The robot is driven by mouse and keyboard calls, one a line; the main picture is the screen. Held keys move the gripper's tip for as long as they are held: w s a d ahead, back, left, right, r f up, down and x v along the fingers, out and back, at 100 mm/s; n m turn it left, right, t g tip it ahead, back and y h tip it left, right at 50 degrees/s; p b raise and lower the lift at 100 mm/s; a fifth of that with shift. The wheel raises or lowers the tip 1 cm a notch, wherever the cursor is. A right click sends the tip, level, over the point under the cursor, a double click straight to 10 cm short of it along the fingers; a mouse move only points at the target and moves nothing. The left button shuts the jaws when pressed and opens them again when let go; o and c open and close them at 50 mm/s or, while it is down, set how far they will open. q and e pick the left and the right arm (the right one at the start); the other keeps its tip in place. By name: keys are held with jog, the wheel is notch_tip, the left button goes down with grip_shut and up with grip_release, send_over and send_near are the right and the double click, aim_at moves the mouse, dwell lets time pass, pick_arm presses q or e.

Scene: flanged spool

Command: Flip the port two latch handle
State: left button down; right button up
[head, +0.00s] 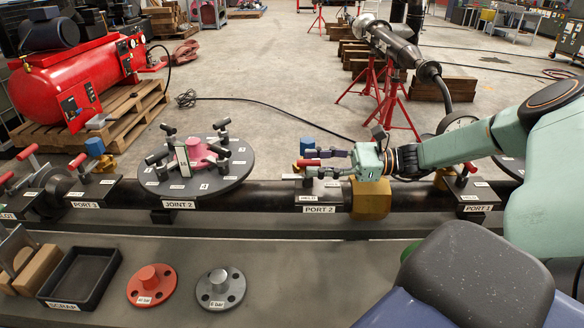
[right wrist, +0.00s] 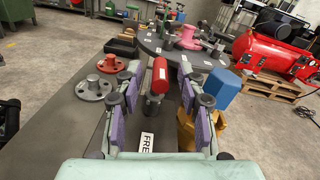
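The port two latch handle is a red grip, lying small beside my gripper in the head view (head: 309,162), above the white "PORT 2" label (head: 320,209). In the right wrist view the red grip (right wrist: 159,76) stands on a dark stem between my fingers. My right gripper (head: 325,158) is at the handle. In the right wrist view my right gripper (right wrist: 158,97) is open, its purple pads on either side of the red grip with gaps showing. My left gripper is not in view.
A blue-topped part (head: 306,144) stands just behind port two, and a brass block (head: 370,198) sits right of it. Round JOINT 2 plate (head: 240,171) is at left. Port three's red handle (head: 78,160) and port one's (head: 469,168) flank it. A black tray (head: 112,262) lies in front.

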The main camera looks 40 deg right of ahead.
aim_at(295, 165)
jog(key=b+x, duration=0.1)
jog(key=x, duration=0.1)
jog(key=b+x, duration=0.1)
jog(key=x, duration=0.2)
jog(key=shift+f, duration=0.25)
jog(key=shift+w+a+r, duration=0.1)
jog(key=shift+w+a, duration=0.15)
jog(key=shift+a, duration=0.05)
grip_shut()
